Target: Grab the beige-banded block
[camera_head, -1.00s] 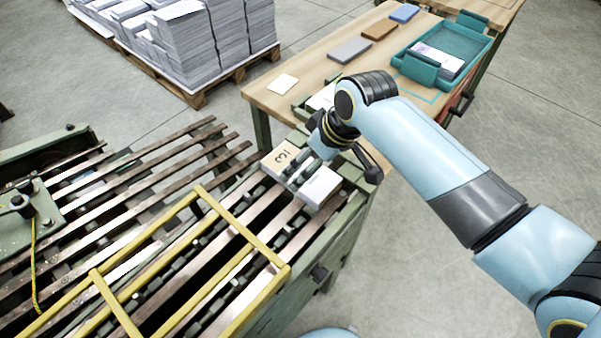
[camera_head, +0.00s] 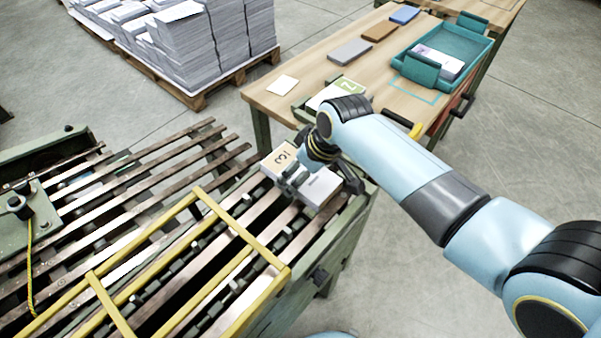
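The beige-banded block (camera_head: 279,157) lies on the slats at the right end of the rail machine. Its beige end bears a dark "3", and its pale grey part extends to the right beneath my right gripper (camera_head: 320,184). The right gripper is open, one dark finger at the block's front left and the other at its right side. The fingers are close to the block; I cannot tell whether they touch it. My wrist hides part of the block. My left gripper is out of view.
A wooden table (camera_head: 308,72) behind holds a green-banded block (camera_head: 348,87), a grey block (camera_head: 350,52), a brown block (camera_head: 379,31), a blue block (camera_head: 404,14) and a teal tray (camera_head: 480,57). A yellow frame (camera_head: 240,228) crosses the slats in front. Paper stacks stand on a pallet (camera_head: 205,96).

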